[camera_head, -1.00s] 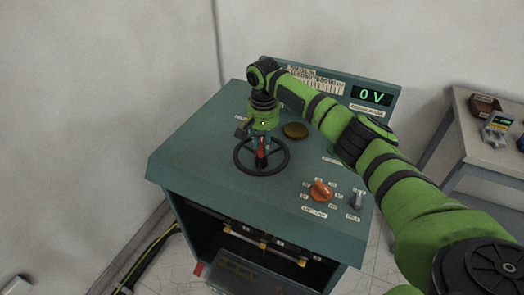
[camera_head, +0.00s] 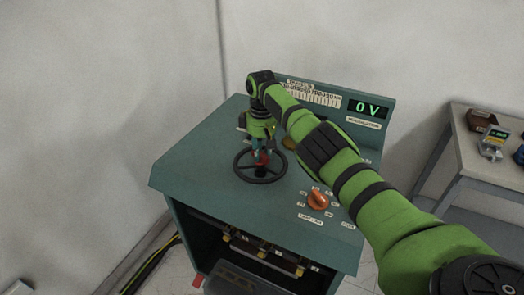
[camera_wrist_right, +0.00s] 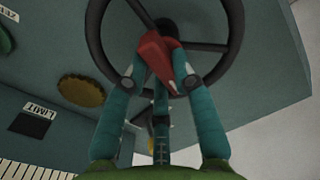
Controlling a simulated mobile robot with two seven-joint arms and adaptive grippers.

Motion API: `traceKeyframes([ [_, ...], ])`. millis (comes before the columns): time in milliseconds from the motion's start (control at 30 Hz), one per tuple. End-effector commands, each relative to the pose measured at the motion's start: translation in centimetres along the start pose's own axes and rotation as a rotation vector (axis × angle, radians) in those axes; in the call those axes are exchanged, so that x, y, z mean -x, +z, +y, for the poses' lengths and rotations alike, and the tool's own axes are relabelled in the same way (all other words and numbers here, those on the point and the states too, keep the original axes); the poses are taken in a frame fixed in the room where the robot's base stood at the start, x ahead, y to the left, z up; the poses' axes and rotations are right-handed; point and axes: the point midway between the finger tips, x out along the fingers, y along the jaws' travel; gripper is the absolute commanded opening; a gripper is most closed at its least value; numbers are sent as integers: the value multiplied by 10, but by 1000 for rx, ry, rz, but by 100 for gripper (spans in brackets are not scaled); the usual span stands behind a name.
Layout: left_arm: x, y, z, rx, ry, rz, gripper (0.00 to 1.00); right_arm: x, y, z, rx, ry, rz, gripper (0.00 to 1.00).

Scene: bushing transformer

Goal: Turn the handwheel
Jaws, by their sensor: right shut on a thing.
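The black handwheel (camera_head: 260,183) lies on the top of a teal console. Its rim and spokes also show in the right wrist view (camera_wrist_right: 232,50). A red handle (camera_head: 262,158) stands at the wheel; in the right wrist view the red handle (camera_wrist_right: 155,50) sits between the fingers. My right gripper (camera_head: 260,150) points down from above and is shut on the red handle. In the right wrist view the right gripper (camera_wrist_right: 163,65) hides part of the wheel. My left gripper is not in view.
The teal console (camera_head: 195,160) has an orange knob (camera_head: 318,201) and a display (camera_head: 368,108) reading 0 V. A yellow-brown disc (camera_wrist_right: 82,90) lies beside the wheel. A side table (camera_head: 470,155) with small items stands at right.

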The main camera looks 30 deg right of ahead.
Motion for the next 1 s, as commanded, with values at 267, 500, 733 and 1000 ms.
traceKeyframes([
  [267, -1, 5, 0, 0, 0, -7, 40, 0, -2, -1, 159, 0, 2, 0],
  [500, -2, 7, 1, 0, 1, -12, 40, 0, -2, -1, 222, 1, 4, 0],
  [733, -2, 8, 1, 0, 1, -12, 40, 0, -3, -1, 235, 1, 5, 0],
  [1000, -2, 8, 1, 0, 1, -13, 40, 1, -3, -1, 234, 1, 7, 35],
])
